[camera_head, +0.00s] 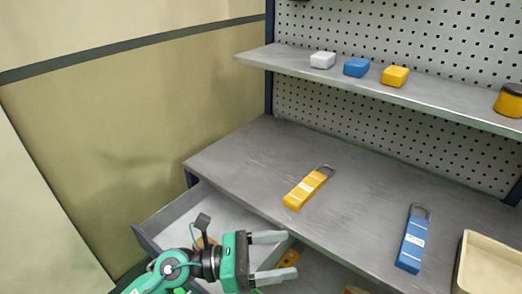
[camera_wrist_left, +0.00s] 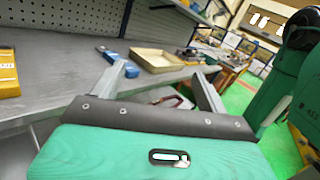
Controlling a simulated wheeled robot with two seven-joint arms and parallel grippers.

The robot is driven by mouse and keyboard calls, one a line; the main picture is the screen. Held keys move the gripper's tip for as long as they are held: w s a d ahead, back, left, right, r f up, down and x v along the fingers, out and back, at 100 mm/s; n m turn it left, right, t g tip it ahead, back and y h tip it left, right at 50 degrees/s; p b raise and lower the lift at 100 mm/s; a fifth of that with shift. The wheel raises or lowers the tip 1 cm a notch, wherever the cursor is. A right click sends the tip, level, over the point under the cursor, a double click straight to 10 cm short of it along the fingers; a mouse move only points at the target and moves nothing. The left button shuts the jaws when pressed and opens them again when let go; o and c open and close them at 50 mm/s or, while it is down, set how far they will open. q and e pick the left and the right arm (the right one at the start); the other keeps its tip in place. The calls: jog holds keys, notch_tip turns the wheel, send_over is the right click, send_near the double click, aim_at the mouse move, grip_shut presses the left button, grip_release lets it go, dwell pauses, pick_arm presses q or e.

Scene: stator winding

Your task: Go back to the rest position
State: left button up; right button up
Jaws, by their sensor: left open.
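My left gripper (camera_head: 284,256) reaches in from the bottom left of the head view, over the open drawer (camera_head: 150,238) in front of the workbench. Its two grey fingers are spread apart with nothing between them. The same gripper (camera_wrist_left: 165,84) shows in the left wrist view, its fingers pointing toward the bench front. My right gripper is not in the head view. A green arm part of mine stands at the right of the left wrist view.
The workbench (camera_head: 250,160) carries a yellow tool (camera_head: 306,188), a blue tool (camera_head: 412,240) and a beige tray (camera_head: 490,262). A shelf (camera_head: 440,104) above holds white (camera_head: 322,60), blue (camera_head: 356,67) and yellow (camera_head: 395,76) blocks. Small orange items lie in the drawer.

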pick_arm(q)
jog(key=w+a+r+n+t+y, duration=0.2)
jog(key=w+a+n+t+y, duration=0.3)
jog(key=n+t, duration=0.6)
jog(key=w+a+r+n+t+y, duration=0.25)
jog(key=a+n+t, duration=0.5)
jog(key=n, duration=0.75)
jog(key=s+a+f+n+g+y, duration=0.1)
jog(key=a+f+n+g+y, duration=0.4)
jog(key=a+f+n+y, duration=0.8)
jog(key=s+f+n+g+h, duration=0.2)
jog(key=s+f+n+g, duration=0.9)
jog(key=s+f, duration=0.7)
notch_tip(320, 180, down, 26)
jog(key=s+m+g, duration=0.2)
jog(key=s+a+f, duration=0.2)
jog(key=s+f, duration=0.7)
jog(key=f, duration=0.1)
jog(key=s+a+f+g+p, duration=0.1)
jog(key=s+f, duration=0.9)
jog(key=shift+s+a+f+y+p, duration=0.25)
jog(key=shift+a+f+y+p, duration=0.05)
jog(key=shift+a+y, duration=0.1)
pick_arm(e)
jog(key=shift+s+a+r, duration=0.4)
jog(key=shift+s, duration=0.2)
